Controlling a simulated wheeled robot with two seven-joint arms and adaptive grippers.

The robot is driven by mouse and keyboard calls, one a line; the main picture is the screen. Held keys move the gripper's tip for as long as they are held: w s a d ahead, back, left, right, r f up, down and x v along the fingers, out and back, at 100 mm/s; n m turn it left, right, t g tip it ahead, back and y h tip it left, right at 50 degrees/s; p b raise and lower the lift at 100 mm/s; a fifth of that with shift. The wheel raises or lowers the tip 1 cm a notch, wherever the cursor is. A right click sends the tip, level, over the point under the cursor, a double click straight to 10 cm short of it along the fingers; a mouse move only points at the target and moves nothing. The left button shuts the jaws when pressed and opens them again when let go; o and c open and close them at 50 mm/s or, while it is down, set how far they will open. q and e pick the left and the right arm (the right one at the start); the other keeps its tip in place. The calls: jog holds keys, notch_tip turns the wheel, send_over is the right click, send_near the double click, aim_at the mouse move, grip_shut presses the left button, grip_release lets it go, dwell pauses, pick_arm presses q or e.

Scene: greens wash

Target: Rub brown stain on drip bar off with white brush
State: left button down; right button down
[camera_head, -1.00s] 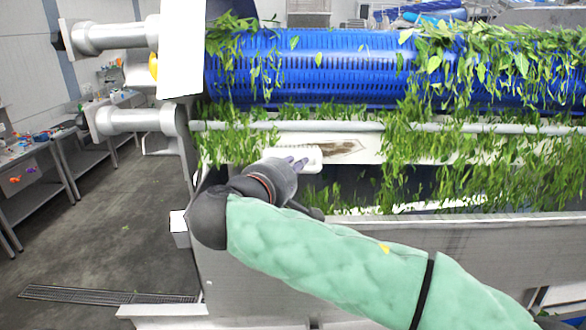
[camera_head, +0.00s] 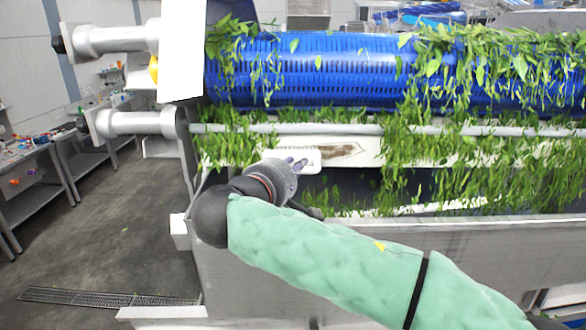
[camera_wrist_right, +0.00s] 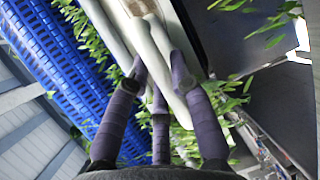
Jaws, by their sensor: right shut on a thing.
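The white brush (camera_head: 305,154) is held in my right gripper (camera_head: 292,164), whose purple fingers are shut on it. In the right wrist view my right gripper (camera_wrist_right: 158,85) shows its fingers closed around the pale brush body (camera_wrist_right: 158,55). The brown stain (camera_head: 340,152) is a dark streak on the white drip bar (camera_head: 368,146), just right of the brush. The brush lies at or over the bar's left part; I cannot tell whether its bristles touch. The stain also shows in the right wrist view (camera_wrist_right: 140,7). My left gripper is not in view.
A blue perforated drum (camera_head: 320,70) with green leaves stands behind the bar. A grey pipe (camera_head: 300,129) runs just above the bar. Hanging leaves (camera_head: 410,150) cover the bar to the right. A metal wall (camera_head: 450,235) stands in front.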

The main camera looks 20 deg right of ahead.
aim_at(314, 168)
jog(key=shift+w+d, duration=0.15)
jog(key=shift+w, duration=0.3)
dwell(0.3)
jog(key=shift+s+d+b, duration=0.25)
jog(key=shift+d+b, duration=0.15)
jog(key=shift+d, duration=0.3)
jog(key=shift+s+d+b, duration=0.2)
jog(key=shift+d+b, duration=0.15)
jog(key=shift+d, duration=0.3)
jog(key=shift+s+d+b, duration=0.2)
jog(key=shift+d+b, duration=0.2)
jog(key=shift+d, duration=0.45)
jog(key=s+d+b, duration=0.3)
jog(key=d+b, duration=0.1)
jog(key=d, duration=0.7)
jog(key=shift+s+d+b, duration=0.15)
jog(key=shift+d+b, duration=0.2)
jog(key=shift+b, duration=0.05)
